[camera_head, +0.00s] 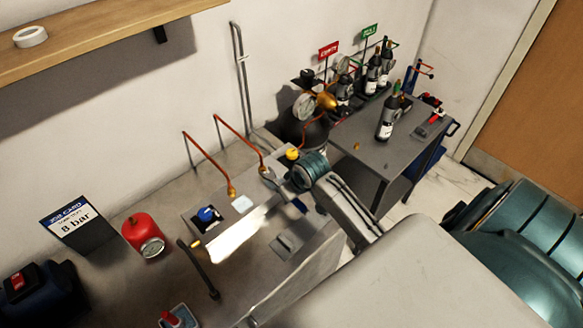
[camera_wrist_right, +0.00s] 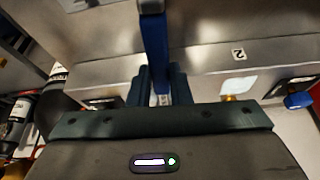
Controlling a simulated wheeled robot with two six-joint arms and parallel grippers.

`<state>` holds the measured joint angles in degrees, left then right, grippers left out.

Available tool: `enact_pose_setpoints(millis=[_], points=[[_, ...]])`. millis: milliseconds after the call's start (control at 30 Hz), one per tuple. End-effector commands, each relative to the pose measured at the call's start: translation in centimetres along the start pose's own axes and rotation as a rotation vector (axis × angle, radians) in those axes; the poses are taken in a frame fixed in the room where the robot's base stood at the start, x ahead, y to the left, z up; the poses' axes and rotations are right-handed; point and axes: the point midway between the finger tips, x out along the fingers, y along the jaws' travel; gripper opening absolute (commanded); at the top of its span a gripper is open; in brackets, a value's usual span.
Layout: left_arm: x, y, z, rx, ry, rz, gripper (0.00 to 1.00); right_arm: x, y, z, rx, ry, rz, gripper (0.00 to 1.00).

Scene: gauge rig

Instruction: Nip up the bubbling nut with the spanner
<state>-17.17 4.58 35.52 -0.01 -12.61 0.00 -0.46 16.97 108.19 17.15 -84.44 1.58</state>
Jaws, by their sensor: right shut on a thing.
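My right gripper (camera_head: 288,183) is over the rig's bench top. It is shut on the spanner, whose grey metal head (camera_head: 270,178) points left, close to a brass nut (camera_head: 263,170) at the foot of a copper pipe. I cannot tell whether they touch. In the right wrist view the spanner's blue handle (camera_wrist_right: 155,45) stands between the fingers. Another brass nut (camera_head: 232,191) is at the foot of the second copper pipe. A brass fitting (camera_wrist_right: 228,98) also shows in the wrist view. I cannot make out bubbles on either nut. My left gripper is not in view.
A blue knob (camera_head: 206,214) and a yellow knob (camera_head: 292,153) flank the pipe feet. A side table (camera_head: 375,145) with bottles is behind right.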

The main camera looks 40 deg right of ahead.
Motion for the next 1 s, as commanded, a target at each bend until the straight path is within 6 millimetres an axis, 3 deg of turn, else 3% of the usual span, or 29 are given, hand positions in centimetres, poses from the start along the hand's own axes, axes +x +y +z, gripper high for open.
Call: enact_pose_setpoints(millis=[1000], points=[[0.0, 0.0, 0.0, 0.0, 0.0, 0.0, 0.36, 0.7, 0.0, -1.8, 0.0, 0.002, 0.0, 0.0]])
